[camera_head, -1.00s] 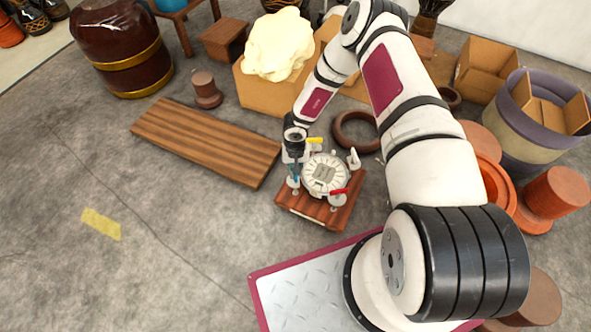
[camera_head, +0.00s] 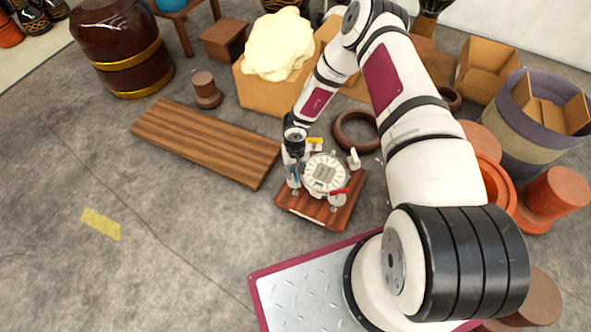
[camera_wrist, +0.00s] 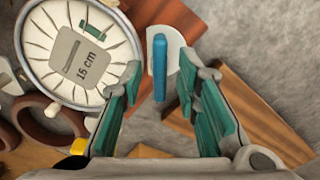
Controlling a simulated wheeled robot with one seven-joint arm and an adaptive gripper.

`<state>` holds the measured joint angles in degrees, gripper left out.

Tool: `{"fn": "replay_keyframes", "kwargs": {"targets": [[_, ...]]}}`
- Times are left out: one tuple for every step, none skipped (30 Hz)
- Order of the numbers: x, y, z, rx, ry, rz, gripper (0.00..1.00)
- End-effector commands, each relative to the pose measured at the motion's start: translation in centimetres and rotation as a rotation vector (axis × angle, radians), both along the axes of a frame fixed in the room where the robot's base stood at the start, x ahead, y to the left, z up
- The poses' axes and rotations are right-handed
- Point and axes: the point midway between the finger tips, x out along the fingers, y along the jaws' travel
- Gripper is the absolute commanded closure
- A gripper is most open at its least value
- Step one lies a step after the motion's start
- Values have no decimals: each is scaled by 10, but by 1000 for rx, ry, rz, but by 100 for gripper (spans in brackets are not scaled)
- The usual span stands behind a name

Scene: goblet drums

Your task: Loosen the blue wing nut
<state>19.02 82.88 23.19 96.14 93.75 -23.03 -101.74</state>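The blue wing nut (camera_wrist: 160,68) shows in the wrist view as an upright blue bar in front of a pale rounded plate. My gripper (camera_wrist: 161,88) is open, its teal-padded fingers on either side of the blue bar with a gap on each side. In the head view my gripper (camera_head: 293,174) is low at the left side of the round drum head (camera_head: 325,173) and mostly hides the blue wing nut. The drum is fixed on a reddish wooden board (camera_head: 312,207).
A yellow wing nut (camera_head: 315,141) is at the drum's back, a red one (camera_head: 341,191) at its front right, and a white one (camera_head: 354,158) at its right. A plank (camera_head: 205,143) lies to the left. A dark ring (camera_head: 356,130) lies behind.

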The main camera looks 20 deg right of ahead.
Motion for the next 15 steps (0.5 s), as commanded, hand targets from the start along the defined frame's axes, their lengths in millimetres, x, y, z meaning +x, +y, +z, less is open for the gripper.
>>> {"fn": "replay_keyframes", "kwargs": {"targets": [[0,0,0,0,0,0,69],[0,0,0,0,0,0,69],[0,0,0,0,0,0,69],[0,0,0,0,0,0,69],[0,0,0,0,0,0,69],[0,0,0,0,0,0,69],[0,0,1,0,0,-1,69],[0,0,1,0,0,-1,69],[0,0,3,0,0,-1,69],[1,0,6,0,-1,-1,69],[1,0,9,0,-1,-1,69],[1,-1,14,-1,-2,-2,69],[1,-1,18,-1,-2,-2,69],[1,-1,23,-1,-2,-2,69],[1,-1,31,-1,-3,-2,69]]}}
